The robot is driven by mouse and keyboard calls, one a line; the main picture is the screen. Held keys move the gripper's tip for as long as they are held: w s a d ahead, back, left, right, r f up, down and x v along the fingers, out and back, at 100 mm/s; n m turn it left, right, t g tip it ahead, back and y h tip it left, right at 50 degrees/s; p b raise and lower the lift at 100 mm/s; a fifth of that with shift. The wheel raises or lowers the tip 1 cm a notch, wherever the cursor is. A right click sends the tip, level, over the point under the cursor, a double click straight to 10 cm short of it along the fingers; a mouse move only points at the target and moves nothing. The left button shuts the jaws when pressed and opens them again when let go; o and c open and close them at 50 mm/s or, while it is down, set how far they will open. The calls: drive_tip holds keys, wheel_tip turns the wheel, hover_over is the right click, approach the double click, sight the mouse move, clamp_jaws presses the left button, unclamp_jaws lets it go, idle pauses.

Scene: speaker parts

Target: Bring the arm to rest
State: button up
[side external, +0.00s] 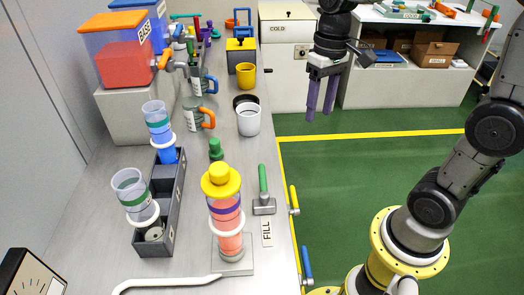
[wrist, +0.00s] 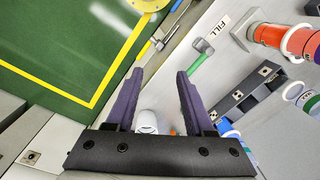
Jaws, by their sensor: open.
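My gripper (side external: 321,95) hangs in the air to the right of the bench, over the green floor, with its purple fingers pointing down. In the wrist view its two purple fingers (wrist: 158,98) stand well apart with nothing held between them. The grey bench (side external: 110,225) lies to its left in the side view. No part touches the gripper.
The green floor (side external: 400,170) beside the bench is clear.

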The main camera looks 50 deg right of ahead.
drive_tip(key=s+a+r+n+t, duration=0.1)
drive_tip(key=s+t, duration=0.4)
drive_tip(key=s, duration=0.7)
drive_tip(key=shift+s+a+r+n+t+h, duration=0.2)
drive_tip(key=shift+a+n+t+h, duration=0.2)
drive_tip(key=shift+a+n, duration=0.35)
